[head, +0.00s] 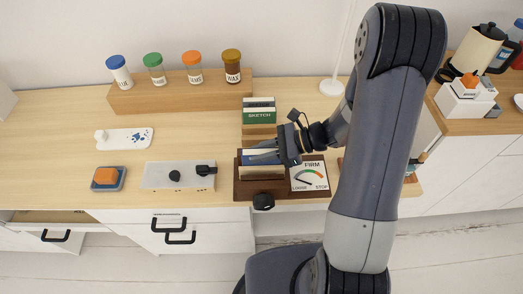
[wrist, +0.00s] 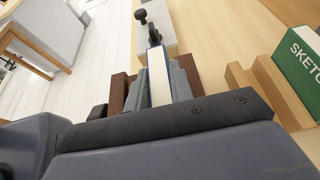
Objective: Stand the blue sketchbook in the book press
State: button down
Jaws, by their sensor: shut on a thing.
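The book press (head: 243,190) is a dark brown frame with a pale board and a black knob (head: 263,202) at the front. It stands at the front of the desk and its brown wood shows in the wrist view (wrist: 118,92). My gripper (head: 270,155) is over the press, shut on the blue sketchbook (head: 262,158). In the wrist view the sketchbook (wrist: 158,75) is edge-up between the grey fingers, with cream pages and a blue cover edge. It looks upright, in line with the press. Its lower edge is hidden, so I cannot tell whether it touches the press floor.
A wooden rack (head: 259,130) with a green SKETCH book (head: 259,115) stands just behind the press. A gauge card (head: 309,176) marked LOOSE, FIRM and STOP is at its right. A grey box with black knobs (head: 165,176) is at its left. Several jars stand on a wooden block (head: 180,98).

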jog(key=c, duration=1.3)
grip_release()
jog(key=shift+o, duration=0.2)
jog(key=shift+r, duration=0.1)
jog(key=shift+r+p, duration=0.35)
jog(key=shift+p, duration=0.1)
jog(key=v, duration=1.2)
